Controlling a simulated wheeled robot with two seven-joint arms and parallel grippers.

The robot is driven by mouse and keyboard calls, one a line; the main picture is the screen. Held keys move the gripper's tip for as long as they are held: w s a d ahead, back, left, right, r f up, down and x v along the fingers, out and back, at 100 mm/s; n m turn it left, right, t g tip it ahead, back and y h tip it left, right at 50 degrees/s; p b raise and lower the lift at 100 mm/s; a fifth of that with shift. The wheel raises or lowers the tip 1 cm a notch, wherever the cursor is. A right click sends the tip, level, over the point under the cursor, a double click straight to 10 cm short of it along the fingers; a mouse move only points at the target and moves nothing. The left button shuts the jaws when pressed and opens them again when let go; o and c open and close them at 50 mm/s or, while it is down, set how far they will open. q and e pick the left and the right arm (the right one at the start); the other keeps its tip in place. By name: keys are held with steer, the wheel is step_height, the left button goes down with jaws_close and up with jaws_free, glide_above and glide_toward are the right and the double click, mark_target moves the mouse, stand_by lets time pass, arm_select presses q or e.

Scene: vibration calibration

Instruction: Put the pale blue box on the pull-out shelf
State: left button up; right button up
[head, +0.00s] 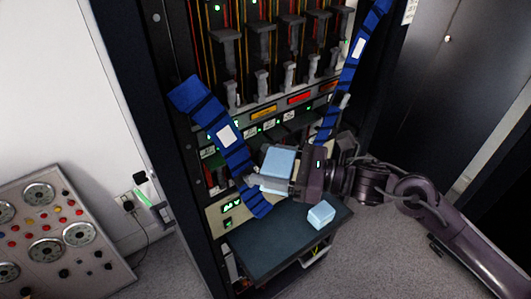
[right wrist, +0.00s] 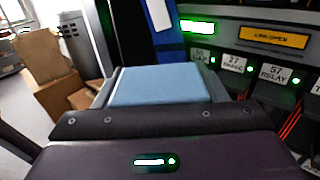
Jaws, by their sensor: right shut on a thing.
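A pale blue box (head: 278,160) is held in my right gripper (head: 262,173), in front of the rack. The gripper comes in from the right and is shut on the box, with a grey finger across its near side. In the right wrist view the box (right wrist: 160,86) sits between the two grey fingers (right wrist: 162,88). The pull-out shelf (head: 262,246) is a dark, flat surface extended from the rack below the gripper; the held box is above it, apart from it. A second, smaller-looking pale blue box (head: 321,214) rests near the shelf's right edge. My left gripper is not in view.
Blue straps (head: 222,130) hang in front of the rack, the left one close to the gripper. The rack front (head: 290,118) has labelled, lit modules. A panel with dials (head: 50,235) stands at left. Cardboard boxes (right wrist: 42,68) show in the wrist view. The shelf's left part is clear.

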steer(key=f+n+g, duration=0.1)
steer(key=g, duration=0.1)
steer(key=d+f+n+g, duration=0.1)
steer(key=n+g, duration=0.1)
steer(key=g, duration=0.1)
steer(key=f+n+g, duration=0.1)
steer(key=n+g, duration=0.1)
steer(key=g, duration=0.1)
steer(key=shift+s+d+y, duration=0.25)
steer(key=shift+s+y, duration=0.05)
steer(key=g, duration=0.1)
steer(key=n+g, duration=0.1)
steer(key=f+n+g, duration=0.1)
steer(key=shift+s+d+f+h, duration=0.1)
steer(key=shift+s+d+h, duration=0.1)
steer(key=shift+s+h, duration=0.15)
steer(key=shift+d+f+n+g+h, duration=0.15)
steer(key=shift+d+n+g+h, duration=0.1)
steer(key=shift+n+g, duration=0.3)
steer(key=shift+s+f+n+g+h, duration=0.1)
steer(key=shift+f+n+g+h, duration=0.2)
steer(key=shift+g, duration=0.35)
steer(key=shift+d+f+n+g, duration=0.1)
steer(key=shift+n+g, duration=0.15)
steer(key=shift+g, duration=0.05)
steer(key=shift+d, duration=0.1)
